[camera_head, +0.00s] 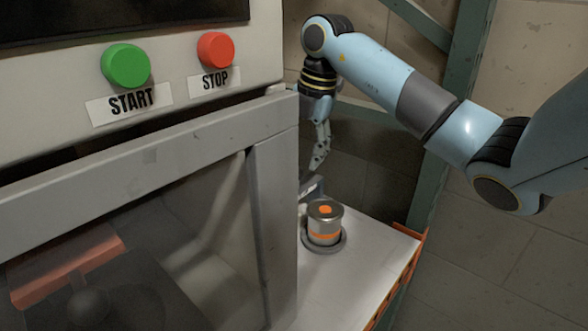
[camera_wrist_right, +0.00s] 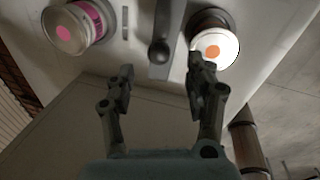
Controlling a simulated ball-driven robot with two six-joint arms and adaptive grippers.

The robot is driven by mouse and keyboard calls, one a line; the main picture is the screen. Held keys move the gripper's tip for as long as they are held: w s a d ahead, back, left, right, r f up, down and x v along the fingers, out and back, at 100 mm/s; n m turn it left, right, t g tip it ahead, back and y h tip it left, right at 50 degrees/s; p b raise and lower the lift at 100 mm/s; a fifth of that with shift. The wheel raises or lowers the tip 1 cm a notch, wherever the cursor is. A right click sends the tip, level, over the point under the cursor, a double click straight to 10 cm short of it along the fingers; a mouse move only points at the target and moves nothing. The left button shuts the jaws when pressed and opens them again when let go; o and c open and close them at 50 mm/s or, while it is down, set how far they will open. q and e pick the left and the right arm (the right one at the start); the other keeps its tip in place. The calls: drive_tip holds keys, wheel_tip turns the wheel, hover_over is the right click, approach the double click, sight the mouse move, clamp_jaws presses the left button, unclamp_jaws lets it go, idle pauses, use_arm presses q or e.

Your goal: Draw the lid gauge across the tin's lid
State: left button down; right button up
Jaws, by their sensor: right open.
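The tin (camera_head: 324,225), silver with an orange band and an orange spot on its lid, stands upright on a round grey base on the white shelf. The same orange-spotted lid shows at upper right in the right wrist view (camera_wrist_right: 214,47). A grey bar with a dark knob (camera_wrist_right: 160,52), which looks like the lid gauge, lies left of that tin. In the head view a grey-blue piece (camera_head: 311,186) behind the tin seems to be part of it. My right gripper (camera_head: 318,162) is open above it, its fingertips (camera_wrist_right: 160,70) on either side of the knob, apart from it. My left gripper is out of view.
A second tin with a pink spot (camera_wrist_right: 74,30) stands left of the bar in the wrist view. A grey machine with green START (camera_head: 125,66) and red STOP (camera_head: 216,49) buttons fills the left and hides part of the shelf (camera_head: 335,285). Green uprights stand behind.

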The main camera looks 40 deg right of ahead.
drive_tip(key=f, duration=0.1)
drive_tip(key=w+f, duration=0.1)
drive_tip(key=f, duration=0.1)
drive_tip(key=shift+a+f, duration=0.15)
drive_tip(key=shift+f, duration=0.15)
drive_tip(key=shift+w+f+p, duration=0.2)
drive_tip(key=shift+f+p, duration=0.25)
drive_tip(key=shift+f, duration=1)
drive_tip(key=shift+c, duration=1.5)
drive_tip(key=c, duration=0.5)
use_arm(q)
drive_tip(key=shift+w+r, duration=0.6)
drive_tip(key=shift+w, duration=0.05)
use_arm(e)
clamp_jaws()
